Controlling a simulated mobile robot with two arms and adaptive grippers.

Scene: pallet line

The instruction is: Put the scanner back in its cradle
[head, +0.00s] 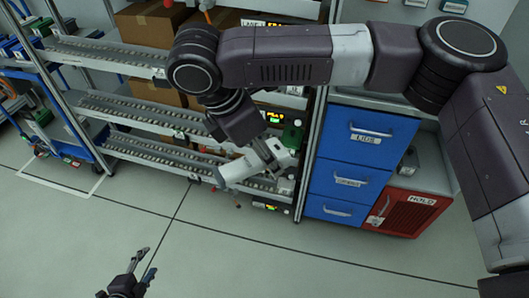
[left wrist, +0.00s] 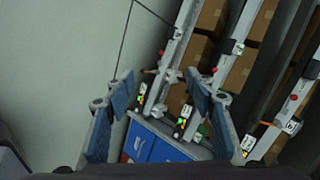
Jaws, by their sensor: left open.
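My left gripper (head: 134,280) is low at the left of the head view, over bare floor and well apart from the rack. In the left wrist view its two blue fingers stand wide apart with nothing between them (left wrist: 158,112). My right arm crosses the head view from the right and bends down in front of the rack; I cannot make out its gripper fingers. I cannot pick out the scanner or its cradle for sure. A small green item (head: 292,137) sits at the rack's right post, partly behind my right arm.
A roller rack (head: 130,106) with cardboard boxes (head: 150,22) stands at the back. Right of it are blue drawers (head: 366,135) and a red cabinet marked HOLD (head: 405,213). A small dark device (head: 408,161) lies above the cabinet. The front floor is clear.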

